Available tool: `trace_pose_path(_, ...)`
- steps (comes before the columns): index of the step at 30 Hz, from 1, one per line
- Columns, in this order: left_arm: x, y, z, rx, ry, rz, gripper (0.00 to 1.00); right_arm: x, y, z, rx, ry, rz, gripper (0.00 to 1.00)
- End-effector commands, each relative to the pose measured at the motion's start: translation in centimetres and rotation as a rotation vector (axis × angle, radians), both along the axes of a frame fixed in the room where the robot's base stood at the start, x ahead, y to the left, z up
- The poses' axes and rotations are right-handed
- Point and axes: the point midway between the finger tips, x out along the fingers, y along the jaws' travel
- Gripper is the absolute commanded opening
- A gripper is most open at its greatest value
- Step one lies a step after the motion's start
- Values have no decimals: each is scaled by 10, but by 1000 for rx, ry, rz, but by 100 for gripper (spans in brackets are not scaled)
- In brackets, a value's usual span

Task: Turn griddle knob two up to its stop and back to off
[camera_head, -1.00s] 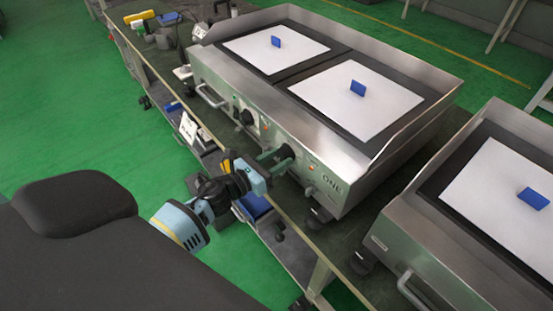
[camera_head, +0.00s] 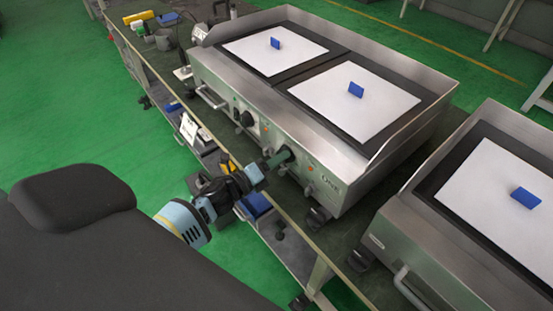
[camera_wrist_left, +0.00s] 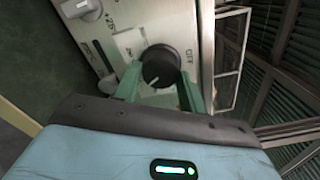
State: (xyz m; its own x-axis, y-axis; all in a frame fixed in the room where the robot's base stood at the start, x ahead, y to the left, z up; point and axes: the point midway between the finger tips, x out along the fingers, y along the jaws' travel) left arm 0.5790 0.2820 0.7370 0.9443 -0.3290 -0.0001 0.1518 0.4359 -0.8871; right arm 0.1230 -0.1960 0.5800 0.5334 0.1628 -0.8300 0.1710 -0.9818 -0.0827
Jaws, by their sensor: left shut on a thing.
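The steel griddle (camera_head: 322,168) stands on the bench with two black knobs on its front panel. My left gripper (camera_head: 277,158) is at the right-hand knob (camera_head: 286,152). In the left wrist view the round black knob (camera_wrist_left: 160,64) sits between the two green fingers of my left gripper (camera_wrist_left: 160,82), which is shut on it. A white pointer line on the knob points down and slightly left in that view. The "OFF" mark (camera_wrist_left: 190,56) is to the knob's right. The other knob (camera_head: 246,118) stands free. My right gripper is not in view.
Two white sheets with blue blocks (camera_head: 356,90) lie on the griddle top. A second griddle (camera_head: 395,240) stands to the right. A metal handle (camera_head: 211,97) sticks out at the panel's left. The green floor is open on the left.

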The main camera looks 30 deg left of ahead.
Motion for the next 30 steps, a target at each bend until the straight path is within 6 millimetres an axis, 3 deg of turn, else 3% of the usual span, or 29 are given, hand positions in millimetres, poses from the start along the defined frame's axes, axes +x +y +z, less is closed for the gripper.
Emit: trace_pose_path(30, 0, 0, 4, -913, 317, 0, 18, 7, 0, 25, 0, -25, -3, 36)
